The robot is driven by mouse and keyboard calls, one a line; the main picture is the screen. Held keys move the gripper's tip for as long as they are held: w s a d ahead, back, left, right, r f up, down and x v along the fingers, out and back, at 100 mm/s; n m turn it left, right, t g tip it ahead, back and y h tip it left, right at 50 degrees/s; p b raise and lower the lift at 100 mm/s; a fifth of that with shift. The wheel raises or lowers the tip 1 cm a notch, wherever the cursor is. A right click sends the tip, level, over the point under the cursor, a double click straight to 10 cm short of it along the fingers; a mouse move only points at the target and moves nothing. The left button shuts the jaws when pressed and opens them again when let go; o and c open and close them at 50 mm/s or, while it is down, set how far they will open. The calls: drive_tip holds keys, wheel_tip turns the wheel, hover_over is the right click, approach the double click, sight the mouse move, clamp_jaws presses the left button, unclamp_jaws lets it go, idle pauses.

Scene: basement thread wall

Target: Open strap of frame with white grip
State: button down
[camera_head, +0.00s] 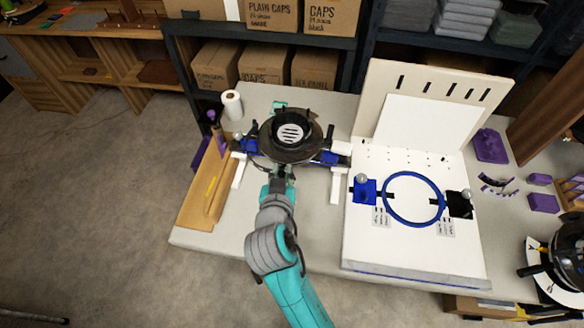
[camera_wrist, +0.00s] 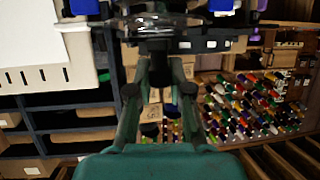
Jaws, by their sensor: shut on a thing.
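A round black frame (camera_head: 268,150) with a white striped disc (camera_head: 291,133) at its middle sits above a stand on the table. My gripper (camera_head: 281,172) reaches it from the front and is shut on a dark part at its near side. In the wrist view my gripper's fingers (camera_wrist: 158,62) close on a black piece below the frame's clear and dark rim (camera_wrist: 160,22). I cannot make out the strap or its latch. Another black frame (camera_head: 566,262), partly cut off, stands on a white round base at the far right.
The stand has a blue bar (camera_head: 328,158) and white legs (camera_head: 336,187). A white board (camera_head: 416,245) with a blue hoop (camera_head: 386,205) stands to the right. A white roll (camera_head: 232,105) and wooden tray (camera_head: 207,185) are at left. Shelves with boxes (camera_head: 262,66) stand behind.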

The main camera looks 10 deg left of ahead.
drive_tip(key=a+m+g+h, duration=0.5)
drive_tip(key=a+m+h, duration=0.6)
drive_tip(key=a, duration=0.9)
drive_tip(key=shift+s+m+h, duration=0.3)
drive_tip(key=shift+s+h, duration=0.15)
drive_tip(key=shift+h, duration=0.05)
drive_tip(key=shift+a, duration=0.1)
drive_tip(key=c, duration=1)
unclamp_jaws()
drive_tip(key=shift+c, duration=0.2)
drive_tip(key=shift+s, duration=0.1)
